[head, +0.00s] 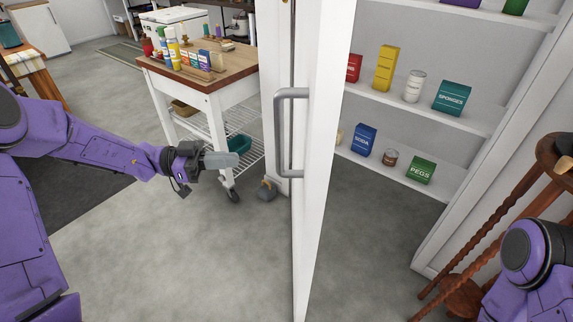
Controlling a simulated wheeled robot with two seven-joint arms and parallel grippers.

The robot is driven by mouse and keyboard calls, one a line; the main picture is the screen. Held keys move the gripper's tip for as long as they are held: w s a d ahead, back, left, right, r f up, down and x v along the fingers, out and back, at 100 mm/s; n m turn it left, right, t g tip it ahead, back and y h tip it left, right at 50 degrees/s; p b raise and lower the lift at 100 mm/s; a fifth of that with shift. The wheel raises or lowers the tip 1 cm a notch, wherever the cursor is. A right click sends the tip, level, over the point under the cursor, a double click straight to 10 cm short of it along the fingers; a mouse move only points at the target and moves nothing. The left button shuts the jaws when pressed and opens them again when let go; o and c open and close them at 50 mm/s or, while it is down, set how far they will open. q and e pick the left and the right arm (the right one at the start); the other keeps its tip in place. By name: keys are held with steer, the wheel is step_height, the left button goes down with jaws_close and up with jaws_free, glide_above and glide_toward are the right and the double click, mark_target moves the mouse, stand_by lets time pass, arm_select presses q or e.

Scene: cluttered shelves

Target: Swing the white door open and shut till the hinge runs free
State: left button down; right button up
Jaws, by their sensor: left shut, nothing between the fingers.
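The white door (328,130) stands ajar, seen nearly edge-on in the middle of the head view. A grey bar handle (279,132) is on its left face. The hinge cannot be made out. My left gripper (236,160) is shut and empty, left of the handle and apart from the door, in front of the cart's lower shelf. My right arm (535,255) shows at the lower right corner; its gripper is out of the picture.
Right of the door, shelves (440,115) hold several boxes and cans. A wooden-topped cart (215,75) with bottles stands behind my left gripper. A grey wedge-like object (266,192) lies by the door frame. A brown wooden stand (490,235) is at right. Floor at front left is clear.

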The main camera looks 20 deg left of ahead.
arm_select(q)
steer(key=p+x, duration=0.2)
steer(key=x, duration=1.2)
steer(key=shift+s, duration=0.25)
steer(key=shift+d+f, duration=0.1)
steer(key=shift+f, duration=0.05)
